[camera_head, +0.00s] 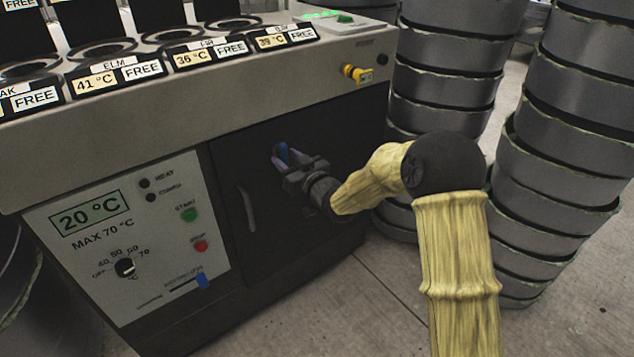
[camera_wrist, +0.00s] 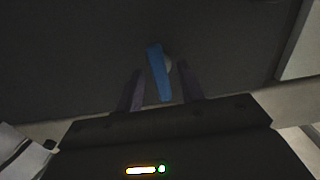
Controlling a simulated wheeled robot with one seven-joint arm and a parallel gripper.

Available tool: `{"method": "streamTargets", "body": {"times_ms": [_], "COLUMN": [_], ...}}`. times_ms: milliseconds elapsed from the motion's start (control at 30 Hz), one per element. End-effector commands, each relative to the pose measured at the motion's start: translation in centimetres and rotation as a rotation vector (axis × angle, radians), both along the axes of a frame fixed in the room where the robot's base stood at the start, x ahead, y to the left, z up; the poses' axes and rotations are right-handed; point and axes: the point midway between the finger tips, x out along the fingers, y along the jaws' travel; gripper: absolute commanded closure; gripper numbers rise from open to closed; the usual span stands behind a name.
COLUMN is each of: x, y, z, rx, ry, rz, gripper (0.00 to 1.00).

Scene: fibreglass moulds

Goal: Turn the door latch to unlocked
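The door latch (camera_wrist: 157,72) is a blue lever on a dark cabinet door (camera_head: 253,234). In the wrist view it stands nearly upright, tilted slightly, with a pale round hub beside it. In the head view the latch (camera_head: 282,152) shows just beyond my fingertips. My gripper (camera_head: 284,160) reaches the door from the right. In the wrist view my gripper (camera_wrist: 160,82) is open, with one dark finger on each side of the latch's lower end and gaps visible on both sides. Whether the fingertips touch the door cannot be told.
A vertical handle (camera_head: 247,208) is on the door left of the latch. A control panel (camera_head: 130,240) with a dial, buttons and a blue slider is further left. Stacks of grey moulds (camera_head: 555,165) stand close on the right, near my arm. A yellow knob (camera_head: 350,71) projects above the door.

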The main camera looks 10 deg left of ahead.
Motion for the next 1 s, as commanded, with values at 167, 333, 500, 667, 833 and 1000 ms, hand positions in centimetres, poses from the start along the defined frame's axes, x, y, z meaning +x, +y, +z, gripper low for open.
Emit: {"method": "streamTargets", "body": {"times_ms": [167, 333, 500, 667, 833, 1000], "x": [-1.9, -3.7, -5.7, -7.7, -9.3, -9.9], "y": [-2.3, -4.5, -6.9, -9.2, -11.1, -11.7], "z": [0.1, 0.1, 0.1, 0.1, 0.0, 0.0], "rx": [-0.002, -0.002, -0.003, -0.003, -0.002, -0.001], "ry": [0.001, 0.002, 0.001, 0.003, 0.002, 0.0], "rz": [-0.001, -0.002, -0.002, -0.004, -0.004, -0.001], "gripper": [0.62, 0.62, 0.62, 0.62, 0.62, 0.62]}}
